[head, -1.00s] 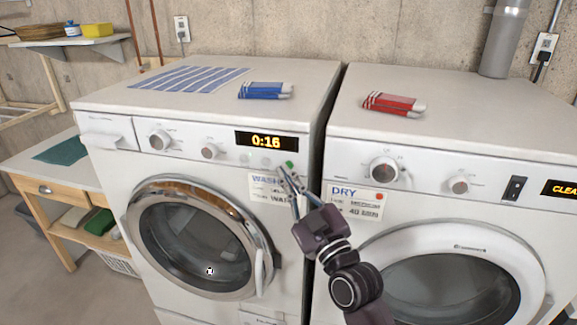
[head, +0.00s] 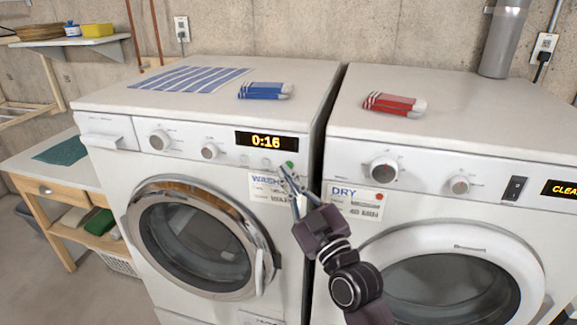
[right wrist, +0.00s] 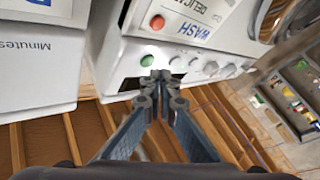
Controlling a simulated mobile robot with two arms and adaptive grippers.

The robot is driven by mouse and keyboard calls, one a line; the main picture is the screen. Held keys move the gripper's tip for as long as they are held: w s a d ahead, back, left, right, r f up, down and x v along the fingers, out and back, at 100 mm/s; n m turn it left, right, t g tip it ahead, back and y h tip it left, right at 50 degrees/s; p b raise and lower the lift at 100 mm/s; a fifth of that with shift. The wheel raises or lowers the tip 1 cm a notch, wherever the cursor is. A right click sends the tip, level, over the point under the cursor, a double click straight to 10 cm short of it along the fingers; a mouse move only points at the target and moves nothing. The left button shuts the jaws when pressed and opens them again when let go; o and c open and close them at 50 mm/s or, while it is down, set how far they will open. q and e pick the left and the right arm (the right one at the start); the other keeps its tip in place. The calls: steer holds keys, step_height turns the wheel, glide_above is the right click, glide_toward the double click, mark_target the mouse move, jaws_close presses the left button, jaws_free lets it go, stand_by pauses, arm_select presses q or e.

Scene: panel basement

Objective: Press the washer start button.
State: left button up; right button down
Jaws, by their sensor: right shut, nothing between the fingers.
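The washer (head: 135,232) stands on the left, with a lit display (head: 266,141) reading 0:16. Its green start button (head: 290,164) is at the right end of the button row under the display. In the right wrist view the green button (right wrist: 147,60) shows just beyond the fingertips. My right gripper (head: 285,172) is shut and empty, its tips just below the green button in the head view. It also shows in the right wrist view (right wrist: 160,82). I cannot tell whether the tips touch the panel. My left gripper is not in view.
The dryer (head: 450,215) stands close on the right, with a red button (head: 379,199). A wooden table (head: 45,190) stands at the left.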

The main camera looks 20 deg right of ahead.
steer(key=shift+w+d, duration=0.25)
steer(key=shift+w, duration=0.1)
